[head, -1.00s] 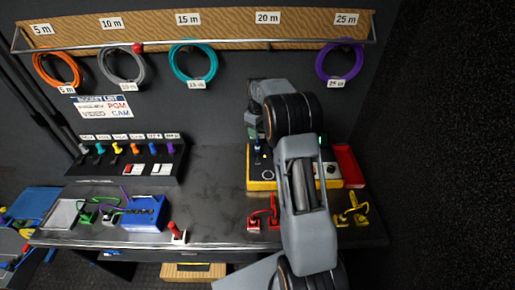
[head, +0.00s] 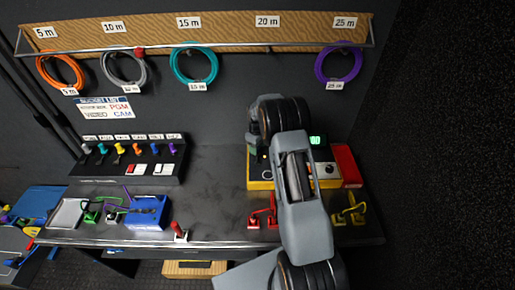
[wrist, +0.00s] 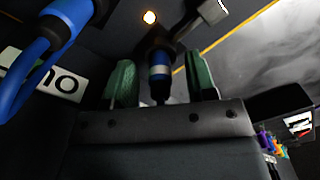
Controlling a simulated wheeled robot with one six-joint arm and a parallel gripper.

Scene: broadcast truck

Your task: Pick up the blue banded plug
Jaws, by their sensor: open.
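In the wrist view, a dark plug with a blue band (wrist: 159,72) stands between the two green fingers of my gripper (wrist: 161,82). The fingers are apart, with a gap showing on each side of the plug. Whether the plug is seated in something at its far end I cannot tell. In the head view, my gripper (head: 254,140) is over the left part of a yellow-framed box (head: 251,178), mostly hidden behind my arm. The plug is not clear there.
A thick blue connector with a blue cable (wrist: 68,18) is close at the wrist view's upper left. A red box (head: 346,165) stands right of the yellow one. Red plugs (head: 262,215) and yellow plugs (head: 350,212) lie in front. The bench middle (head: 215,180) is clear.

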